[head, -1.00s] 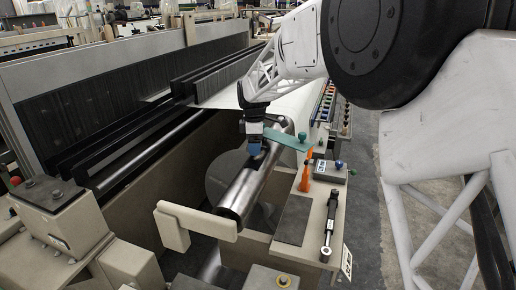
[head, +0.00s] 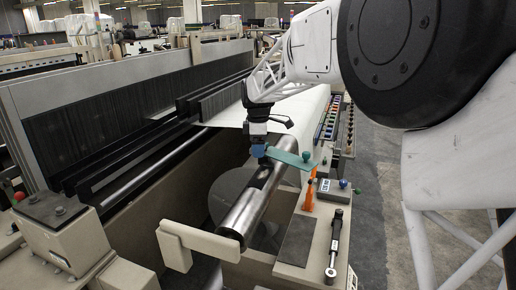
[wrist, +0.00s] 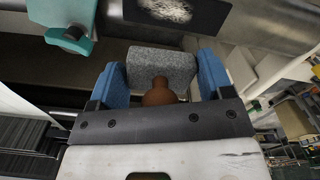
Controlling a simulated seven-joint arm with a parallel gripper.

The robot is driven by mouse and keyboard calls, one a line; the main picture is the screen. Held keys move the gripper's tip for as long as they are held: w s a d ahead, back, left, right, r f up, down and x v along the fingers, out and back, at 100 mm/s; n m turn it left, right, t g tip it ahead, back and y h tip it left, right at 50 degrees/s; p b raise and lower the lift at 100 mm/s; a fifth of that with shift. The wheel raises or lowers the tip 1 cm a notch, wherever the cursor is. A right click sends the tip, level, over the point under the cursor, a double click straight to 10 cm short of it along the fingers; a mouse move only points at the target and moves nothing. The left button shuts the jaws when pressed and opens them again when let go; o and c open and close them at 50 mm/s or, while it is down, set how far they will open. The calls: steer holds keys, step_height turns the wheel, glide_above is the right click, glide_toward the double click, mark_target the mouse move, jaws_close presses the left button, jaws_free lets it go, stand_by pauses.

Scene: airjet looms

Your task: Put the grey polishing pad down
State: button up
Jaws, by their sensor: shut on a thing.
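My gripper (head: 261,152) is above the shiny metal roller (head: 246,208) in the head view. In the wrist view its two blue fingers (wrist: 162,82) are shut on the grey polishing pad (wrist: 160,65). The pad is a speckled grey block with a brown knob (wrist: 160,92) between the fingers. In the head view I cannot make out the pad under the gripper. A dark patch (head: 263,176) shows on the roller just below the gripper. In the wrist view a dark patch with whitish specks (wrist: 175,10) lies past the pad.
On the right ledge are an orange bottle (head: 309,195), a dark flat plate (head: 296,240), a black-and-silver tool (head: 334,245) and a small device with a blue knob (head: 334,188). The dark plate looks bare.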

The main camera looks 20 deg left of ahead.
steer(key=shift+d, duration=0.1)
stand_by(0.3)
steer(key=s+d+f, duration=2.2)
steer(key=s+d, duration=0.2)
steer(key=s, duration=0.2)
steer(key=shift+f, duration=0.3)
glide_above(295, 250)
steer(key=shift+d+f, duration=0.1)
steer(key=shift+f, duration=0.65)
steer(key=shift+f, duration=1.75)
steer(key=shift+f, duration=0.5)
